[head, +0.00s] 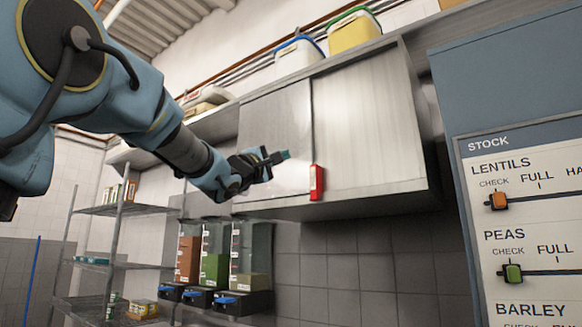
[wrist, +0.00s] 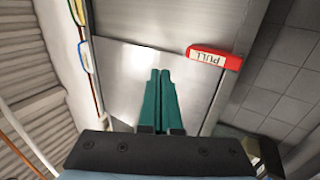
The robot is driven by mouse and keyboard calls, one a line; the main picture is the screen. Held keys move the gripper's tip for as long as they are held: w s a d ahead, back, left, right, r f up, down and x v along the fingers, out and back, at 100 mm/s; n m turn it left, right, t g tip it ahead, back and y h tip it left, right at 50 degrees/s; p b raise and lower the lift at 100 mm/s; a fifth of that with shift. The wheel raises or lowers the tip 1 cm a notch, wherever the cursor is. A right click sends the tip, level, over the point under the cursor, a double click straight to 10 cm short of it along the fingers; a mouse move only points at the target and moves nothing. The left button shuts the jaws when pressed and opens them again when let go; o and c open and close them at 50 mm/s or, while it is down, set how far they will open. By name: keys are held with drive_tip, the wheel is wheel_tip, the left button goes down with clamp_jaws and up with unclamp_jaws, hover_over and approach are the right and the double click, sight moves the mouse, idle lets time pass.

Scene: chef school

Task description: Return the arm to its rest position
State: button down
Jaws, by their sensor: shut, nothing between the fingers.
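My gripper (head: 284,155) is at the end of my raised arm, in front of the metal wall cabinet (head: 365,130) in the head view. Its green fingers (wrist: 158,98) are together in the wrist view, with nothing between them. A red handle marked PULL (head: 317,182) is on the cabinet front, to the right of my gripper and a little lower. The handle also shows in the wrist view (wrist: 214,57), to the right of the fingertips and apart from them.
Dispensers (head: 215,262) with coloured contents hang below the cabinet. A wire shelf rack (head: 110,210) stands at left. A stock board (head: 530,230) with sliders is at right. Bins with blue (head: 299,57) and green (head: 353,31) rims sit on top of the cabinet.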

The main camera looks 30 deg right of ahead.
drive_tip(key=shift+s+a, duration=0.35)
drive_tip(key=shift+a, duration=0.4)
